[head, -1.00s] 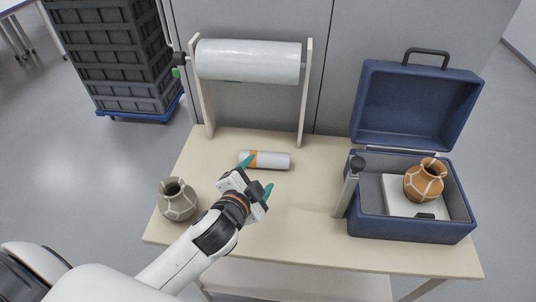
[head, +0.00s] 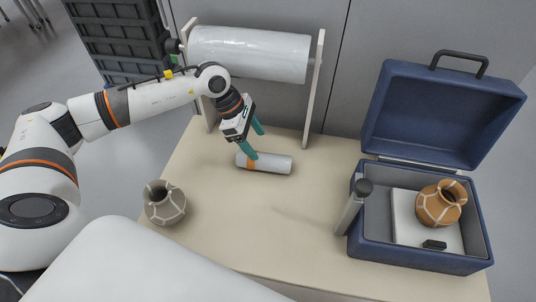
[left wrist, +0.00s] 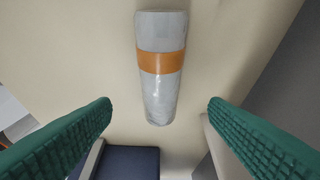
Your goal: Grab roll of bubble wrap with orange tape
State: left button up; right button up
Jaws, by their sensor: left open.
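The small grey roll of bubble wrap (head: 272,164) with a band of orange tape (head: 250,162) lies on its side on the table. In the left wrist view the roll (left wrist: 160,95) and its orange tape (left wrist: 162,62) lie ahead, between the lines of the two fingers. My left gripper (head: 257,143) is open and empty, its green fingers pointing down just above the taped end of the roll. It also shows in the left wrist view (left wrist: 160,125), with the fingers wide apart and clear of the roll. My right gripper is not in view.
A large roll (head: 250,53) hangs on a stand at the table's back. A grey pot (head: 164,203) stands at the left. An open blue case (head: 418,258) at the right holds an orange pot (head: 440,204). The middle of the table (head: 270,215) is clear.

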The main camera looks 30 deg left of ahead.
aim_at(262, 156)
pick_arm(q)
jog(key=shift+a+f+y, duration=0.15)
jog(key=shift+a+y, duration=0.15)
jog(key=shift+a, duration=0.2)
jog(key=shift+d+f, duration=0.1)
jog(key=shift+f, duration=0.2)
jog(key=x, duration=0.3)
jog(key=p+x, duration=0.1)
jog(key=x, duration=0.2)
jog(key=shift+d+f, duration=0.15)
jog(key=shift+d, duration=0.2)
jog(key=c, duration=1.1)
jog(key=shift+o, duration=0.2)
jog(key=shift+s, duration=0.1)
